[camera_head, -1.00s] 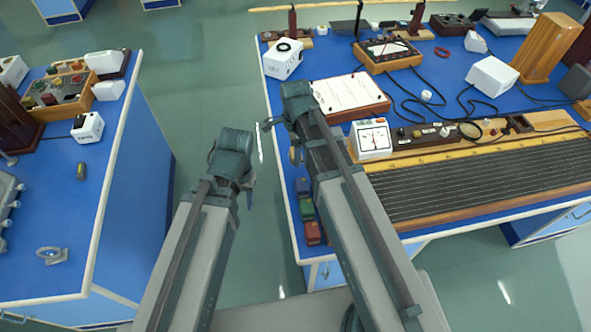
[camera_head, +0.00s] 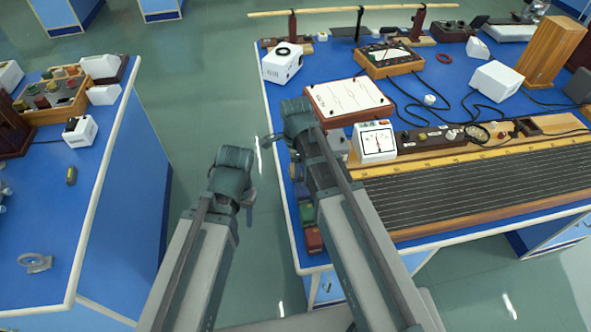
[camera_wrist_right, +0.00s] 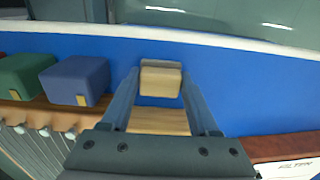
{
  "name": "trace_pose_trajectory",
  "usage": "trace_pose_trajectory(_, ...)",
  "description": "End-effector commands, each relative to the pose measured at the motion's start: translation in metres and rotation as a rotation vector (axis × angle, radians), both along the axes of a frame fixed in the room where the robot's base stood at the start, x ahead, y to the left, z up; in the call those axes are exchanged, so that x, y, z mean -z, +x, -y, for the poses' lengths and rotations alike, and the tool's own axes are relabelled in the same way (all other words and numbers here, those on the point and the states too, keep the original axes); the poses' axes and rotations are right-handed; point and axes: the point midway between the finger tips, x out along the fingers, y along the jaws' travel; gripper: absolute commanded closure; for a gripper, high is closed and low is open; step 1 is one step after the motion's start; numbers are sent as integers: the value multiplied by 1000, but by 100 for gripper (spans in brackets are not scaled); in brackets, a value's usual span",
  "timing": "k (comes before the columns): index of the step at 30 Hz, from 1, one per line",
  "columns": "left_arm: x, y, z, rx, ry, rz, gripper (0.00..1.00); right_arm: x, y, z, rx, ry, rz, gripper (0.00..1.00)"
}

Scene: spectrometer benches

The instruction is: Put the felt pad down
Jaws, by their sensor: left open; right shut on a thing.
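The felt pad appears as a small beige block (camera_wrist_right: 160,82) in the right wrist view. My right gripper (camera_wrist_right: 159,97) is shut on it, one finger on each side. The pad is over the blue bench top, near its pale edge; I cannot tell whether it touches the bench. In the head view my right gripper (camera_head: 280,152) is above the left edge of the right bench (camera_head: 284,205). My left gripper (camera_head: 246,190) is open and empty over the floor gap between the two benches. Its fingers are mostly hidden behind its own body.
A blue block (camera_wrist_right: 75,81) and a green block (camera_wrist_right: 27,76) stand beside the pad. A red block (camera_head: 314,240) is nearer the bench corner. A white-topped board (camera_head: 347,97), a white meter (camera_head: 374,141) and a long stringed board (camera_head: 470,187) lie right of my right arm.

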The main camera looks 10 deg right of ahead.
Motion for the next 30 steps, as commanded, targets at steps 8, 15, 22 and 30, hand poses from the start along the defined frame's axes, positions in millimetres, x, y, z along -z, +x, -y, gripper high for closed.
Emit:
trace_pose_trajectory(8, 3, 0, 0, 0, 0, 0, 50, 3, 0, 0, 0, 0, 0, 16)
trace_pose_trajectory(15, 3, 0, 0, 0, 0, 0, 50, 3, 0, 0, 0, 0, 0, 9)
trace_pose_trajectory(22, -1, 0, 0, 0, 0, 0, 50, -1, 0, 0, 0, 0, 0, 9)
trace_pose_trajectory(30, -26, 0, 0, 0, 0, 0, 50, -26, 0, 0, 0, 0, 0, 9)
